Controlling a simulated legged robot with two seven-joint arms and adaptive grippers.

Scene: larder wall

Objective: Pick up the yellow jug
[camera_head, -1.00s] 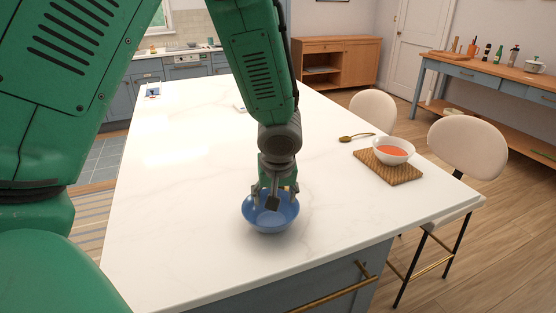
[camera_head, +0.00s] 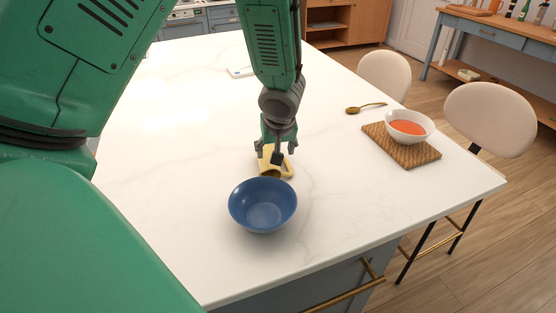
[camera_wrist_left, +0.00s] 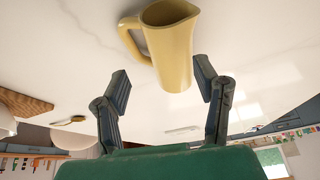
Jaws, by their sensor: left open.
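The yellow jug (camera_head: 267,163) stands on the white island, just behind the blue bowl, with its handle to the right. My gripper and the bowl partly hide it in the head view. In the left wrist view the jug (camera_wrist_left: 172,45) shows its open mouth, with its handle at the left. My left gripper (camera_head: 277,152) is open at the jug. In the wrist view its two fingers (camera_wrist_left: 163,83) are spread, with the jug's lower end near the gap between their tips. I cannot tell whether they touch it. My right gripper is not in view.
The blue bowl (camera_head: 263,205) stands empty close in front of the jug. A white bowl of red food (camera_head: 408,127) sits on a wooden board (camera_head: 425,154) at the right, near a spoon (camera_head: 366,108). The island top (camera_head: 160,190) left of the jug is clear.

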